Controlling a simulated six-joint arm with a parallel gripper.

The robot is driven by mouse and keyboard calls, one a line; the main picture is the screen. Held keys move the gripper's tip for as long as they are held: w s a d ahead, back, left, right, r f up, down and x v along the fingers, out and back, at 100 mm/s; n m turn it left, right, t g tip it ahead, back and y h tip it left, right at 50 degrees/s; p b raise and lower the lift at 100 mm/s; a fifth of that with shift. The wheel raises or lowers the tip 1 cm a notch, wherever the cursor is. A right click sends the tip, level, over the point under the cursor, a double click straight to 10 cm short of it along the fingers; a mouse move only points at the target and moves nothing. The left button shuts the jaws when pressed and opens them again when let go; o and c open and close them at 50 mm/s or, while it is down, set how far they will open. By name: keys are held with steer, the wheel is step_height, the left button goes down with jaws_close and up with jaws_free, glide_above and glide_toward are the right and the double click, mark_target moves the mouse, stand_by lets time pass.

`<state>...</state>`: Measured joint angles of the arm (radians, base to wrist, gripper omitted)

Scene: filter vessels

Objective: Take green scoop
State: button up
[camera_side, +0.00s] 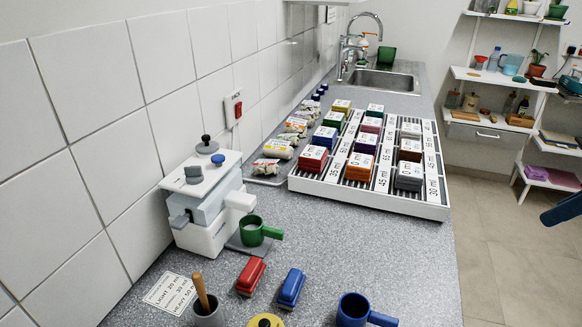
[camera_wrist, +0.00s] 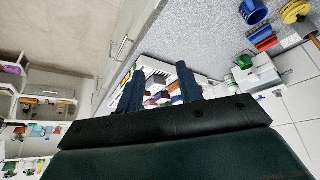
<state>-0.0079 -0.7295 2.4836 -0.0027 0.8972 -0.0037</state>
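The green scoop (camera_side: 250,233), a round cup with a handle pointing right, stands on a small grey plate in front of the white machine (camera_side: 208,205). In the wrist view the scoop shows small (camera_wrist: 244,61) in front of the machine. My gripper (camera_wrist: 160,69) has its two dark blue fingers spread apart with nothing between them, well away from the scoop. In the side view only a dark blue tip at the right edge, likely my gripper (camera_side: 563,208), shows off the counter's right side.
A white rack (camera_side: 432,208) of coloured blocks lies behind. Bare counter lies right of the scoop.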

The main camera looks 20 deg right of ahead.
steer(key=w+a+r+n+y, duration=0.1)
steer(key=w+a+r+n, duration=0.2)
steer(key=w, duration=0.6)
steer(key=n+g+y, duration=0.2)
steer(key=n, duration=0.4)
glide_above(272, 230)
steer(key=s+d, duration=0.4)
step_height(272, 230, down, 10)
steer(key=shift+w+a+f, duration=0.15)
steer(key=shift+w, duration=0.1)
steer(key=shift+f, duration=0.1)
steer(key=shift+x, duration=4.25)
steer(key=shift+s, duration=0.1)
steer(key=shift+x, duration=2.55)
